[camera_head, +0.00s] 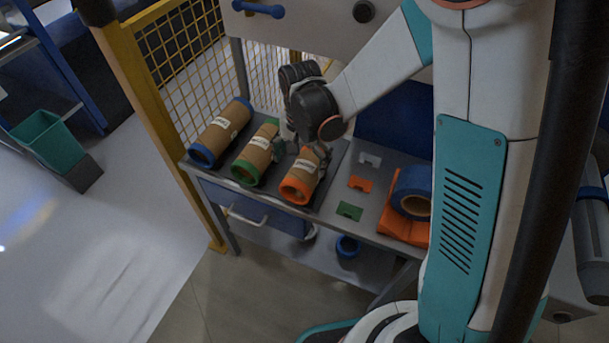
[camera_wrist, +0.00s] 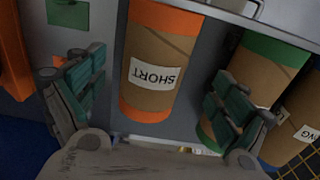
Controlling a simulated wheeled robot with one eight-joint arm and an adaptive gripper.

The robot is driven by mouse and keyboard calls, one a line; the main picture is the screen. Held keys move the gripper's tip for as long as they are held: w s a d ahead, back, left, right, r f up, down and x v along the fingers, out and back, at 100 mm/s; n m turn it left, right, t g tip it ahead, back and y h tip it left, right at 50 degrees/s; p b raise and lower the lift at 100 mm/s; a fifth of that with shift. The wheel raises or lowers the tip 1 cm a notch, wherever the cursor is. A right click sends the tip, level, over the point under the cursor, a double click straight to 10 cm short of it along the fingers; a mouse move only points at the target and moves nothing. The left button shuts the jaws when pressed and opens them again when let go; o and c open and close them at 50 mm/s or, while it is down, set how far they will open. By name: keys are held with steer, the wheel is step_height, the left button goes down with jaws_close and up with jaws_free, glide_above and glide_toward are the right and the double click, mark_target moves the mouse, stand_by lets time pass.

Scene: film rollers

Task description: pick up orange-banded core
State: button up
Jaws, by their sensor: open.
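The orange-banded core (camera_head: 301,177) is a brown cardboard tube with orange ends and a white label, lying on the grey bench, rightmost of three cores. In the wrist view the orange-banded core (camera_wrist: 152,75) lies between my open fingers, its label reading "SHORT" upside down. My gripper (camera_head: 300,150) is over this core in the head view, one finger on each side. In the wrist view my gripper (camera_wrist: 150,97) shows its left finger apart from the core and its right finger between it and the green-banded core. I see no contact with the orange-banded core.
A green-banded core (camera_head: 255,155) and a blue-banded core (camera_head: 220,132) lie to the left on the bench (camera_head: 335,205). Orange, green and white tags lie to the right, beside a blue roll (camera_head: 411,190) on an orange piece. A yellow mesh guard (camera_head: 182,50) stands behind left.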

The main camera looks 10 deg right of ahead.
steer(key=f+b, duration=0.1)
steer(key=f, duration=0.3)
steer(key=f+b, duration=0.1)
steer(key=f, duration=0.1)
steer(key=shift+w+d+f+b, duration=0.15)
steer(key=shift+d+f+b, duration=0.05)
steer(key=shift+d+b, duration=0.15)
steer(key=c, duration=1.4)
